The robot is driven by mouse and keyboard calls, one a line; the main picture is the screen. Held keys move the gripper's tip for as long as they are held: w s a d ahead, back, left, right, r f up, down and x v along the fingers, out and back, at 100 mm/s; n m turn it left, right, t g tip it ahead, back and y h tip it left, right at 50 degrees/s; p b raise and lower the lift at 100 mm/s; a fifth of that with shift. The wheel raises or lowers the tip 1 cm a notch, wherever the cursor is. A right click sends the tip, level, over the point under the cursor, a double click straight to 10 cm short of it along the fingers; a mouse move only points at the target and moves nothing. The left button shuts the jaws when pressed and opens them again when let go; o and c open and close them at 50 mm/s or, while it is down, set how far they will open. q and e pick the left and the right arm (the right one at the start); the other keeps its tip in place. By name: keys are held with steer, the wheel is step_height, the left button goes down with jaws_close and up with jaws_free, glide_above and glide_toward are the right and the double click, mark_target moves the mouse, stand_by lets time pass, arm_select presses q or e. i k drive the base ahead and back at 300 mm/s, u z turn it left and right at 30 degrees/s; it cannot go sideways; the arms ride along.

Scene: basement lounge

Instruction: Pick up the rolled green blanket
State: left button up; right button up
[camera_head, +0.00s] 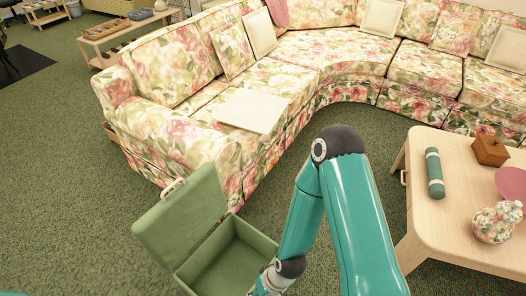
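The rolled green blanket (435,173) looks like a dark green cylinder with paler bands. It lies on the light wooden coffee table (412,150), near its left edge. My teal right arm rises from the bottom centre, bends at a black elbow and drops toward the bottom edge beside the green box. Its gripper is not in view, and no fingers show. The visible arm is well left of the blanket and apart from it. A sliver of teal shows in the bottom left corner; my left gripper is not in view.
The table also holds a wooden box (490,151), a floral round pot (492,225) and a pink disc (513,182). An open green box (234,259) stands on the carpet. A floral corner sofa (175,137) borders the back and left. Carpet is clear at left.

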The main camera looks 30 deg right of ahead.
mark_target(436, 184)
steer(key=u, duration=0.75)
steer(key=k, duration=0.8)
steer(key=z, duration=4.1)
steer(key=k, duration=0.1)
steer(key=u, duration=3.25)
steer(key=i, duration=0.15)
steer(key=z, duration=2)
steer(key=i, duration=0.55)
steer(key=u, duration=0.25)
steer(key=k, duration=0.4)
steer(key=z, duration=0.05)
